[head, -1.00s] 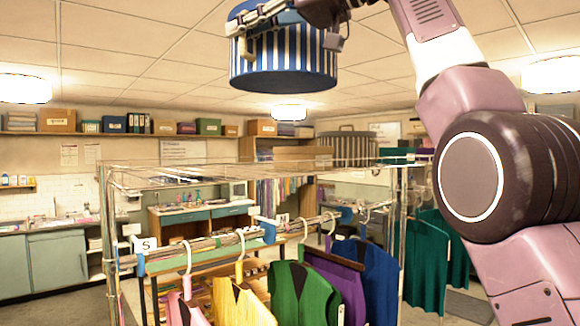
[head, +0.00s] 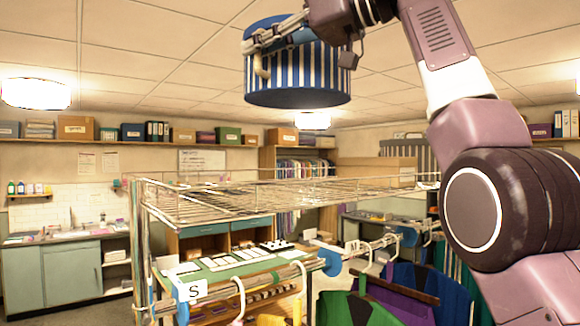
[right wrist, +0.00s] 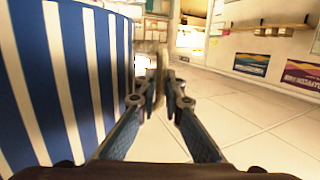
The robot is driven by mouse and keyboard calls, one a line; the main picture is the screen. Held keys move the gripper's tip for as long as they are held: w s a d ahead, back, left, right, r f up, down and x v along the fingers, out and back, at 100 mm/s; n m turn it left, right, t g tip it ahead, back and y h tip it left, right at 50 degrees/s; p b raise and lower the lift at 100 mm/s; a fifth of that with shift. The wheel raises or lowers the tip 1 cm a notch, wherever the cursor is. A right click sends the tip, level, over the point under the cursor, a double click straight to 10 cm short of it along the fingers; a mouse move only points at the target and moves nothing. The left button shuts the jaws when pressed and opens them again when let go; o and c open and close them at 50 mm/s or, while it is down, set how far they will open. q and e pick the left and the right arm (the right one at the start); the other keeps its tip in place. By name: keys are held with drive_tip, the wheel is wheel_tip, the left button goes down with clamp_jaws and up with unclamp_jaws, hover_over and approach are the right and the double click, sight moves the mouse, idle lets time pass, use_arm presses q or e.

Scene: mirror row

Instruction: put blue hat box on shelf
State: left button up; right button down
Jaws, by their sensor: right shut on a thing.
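The blue hat box (head: 299,82), with blue and white vertical stripes, hangs in the air near the ceiling in the head view. My right gripper (head: 258,48) is at its left front side, shut on a pale strap or handle of the box. The right wrist view shows the striped side (right wrist: 65,75) at left and the fingers (right wrist: 158,95) closed around the pale strip. The wire shelf (head: 270,196) tops the garment rack, below the box and clear of it. The shelf looks empty. My left gripper is out of view.
Coloured garments (head: 400,295) hang from the rack's rail below the shelf. A long wall shelf (head: 110,142) with boxes and binders runs along the back. A green-topped table (head: 235,262) stands behind the rack.

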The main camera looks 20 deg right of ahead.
sight(259, 74)
wheel_tip(259, 74, down, 6)
drive_tip(key=shift+w+r, duration=0.1)
drive_tip(key=shift+r, duration=0.05)
drive_tip(key=f, duration=1.1)
drive_tip(key=shift+s, duration=0.2)
drive_tip(key=shift+f, duration=0.9)
drive_tip(key=shift+w+f, duration=0.1)
drive_tip(key=shift+f, duration=0.35)
use_arm(q)
drive_tip(key=shift+w+d, duration=0.15)
